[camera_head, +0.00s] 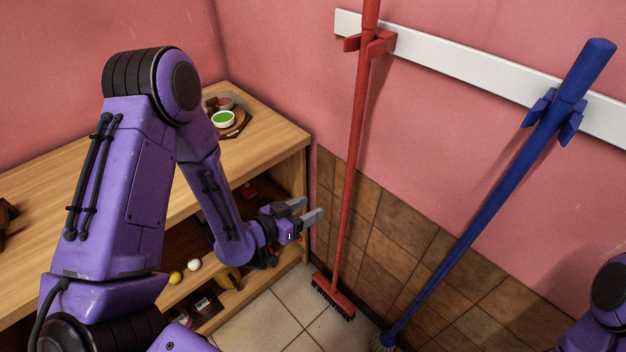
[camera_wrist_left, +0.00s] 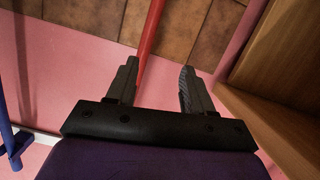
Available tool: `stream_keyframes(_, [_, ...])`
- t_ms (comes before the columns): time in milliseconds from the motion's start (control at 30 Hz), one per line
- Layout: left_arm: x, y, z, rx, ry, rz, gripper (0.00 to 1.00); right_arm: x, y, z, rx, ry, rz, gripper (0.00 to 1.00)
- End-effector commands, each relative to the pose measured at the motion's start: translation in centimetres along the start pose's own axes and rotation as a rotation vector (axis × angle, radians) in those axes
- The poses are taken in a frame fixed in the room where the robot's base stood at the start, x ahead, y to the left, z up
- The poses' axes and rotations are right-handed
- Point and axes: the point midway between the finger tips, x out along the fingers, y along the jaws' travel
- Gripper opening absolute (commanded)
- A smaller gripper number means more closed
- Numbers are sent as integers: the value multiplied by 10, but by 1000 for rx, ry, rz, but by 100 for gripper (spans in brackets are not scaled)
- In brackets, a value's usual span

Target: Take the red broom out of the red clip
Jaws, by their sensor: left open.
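The red broom (camera_head: 352,150) hangs almost upright in the red clip (camera_head: 372,43) on the white wall rail. Its brush head (camera_head: 333,297) is at the tiled floor. My left gripper (camera_head: 311,208) is open just left of the broom's handle in the head view. In the left wrist view the red handle (camera_wrist_left: 150,35) shows beyond the left fingertip of my left gripper (camera_wrist_left: 157,78), and I cannot tell how far away it is. Nothing is between the fingers. Of my right arm only a purple part shows at the lower right edge; its gripper is out of view.
A blue broom (camera_head: 490,200) hangs slanted in a blue clip (camera_head: 555,112) to the right on the white rail (camera_head: 460,65). A wooden shelf (camera_head: 270,130) with a bowl (camera_head: 223,119) and small items stands at the left, close to my left arm. The floor (camera_head: 270,320) before the shelf is clear.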

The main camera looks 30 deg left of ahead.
Motion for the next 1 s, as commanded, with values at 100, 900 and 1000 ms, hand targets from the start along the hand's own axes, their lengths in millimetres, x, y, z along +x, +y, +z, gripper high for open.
stream_keyframes(100, [3, 10, -59, 118, 172, 121, 52, -3, 0, -1, 0, 1, 0, 43])
stream_keyframes(900, [101, 39, -103, 178, 241, 186, 52, -25, 2, -10, 0, 1, -1, 43])
stream_keyframes(1000, [102, 40, -103, 177, 241, 185, 52, -25, 2, -10, 0, 1, -1, 43])
